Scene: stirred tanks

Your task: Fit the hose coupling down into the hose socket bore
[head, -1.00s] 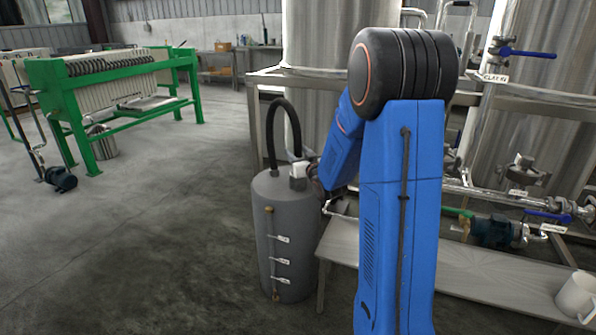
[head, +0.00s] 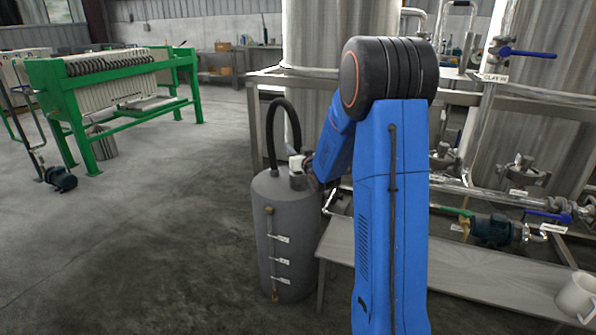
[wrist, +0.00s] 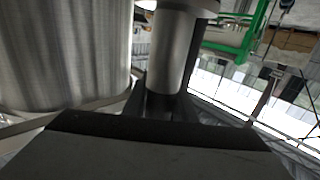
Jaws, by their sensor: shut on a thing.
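The grey tank (head: 288,245) stands upright left of my arm, and a black hose (head: 270,135) arcs up from its top and back down to my gripper (head: 297,166). My gripper is just above the right part of the tank top, shut on the hose coupling. In the wrist view a brushed-metal cylinder, which looks like the coupling (wrist: 172,50), stands between the dark fingers. I cannot make out the hose socket bore in either view. Whether the coupling touches the tank top cannot be told.
Large steel tanks, a pipe frame and a blue-handled valve (head: 525,52) are behind my arm. A green filter press (head: 110,85) is at the left. The floor left of the tank is clear.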

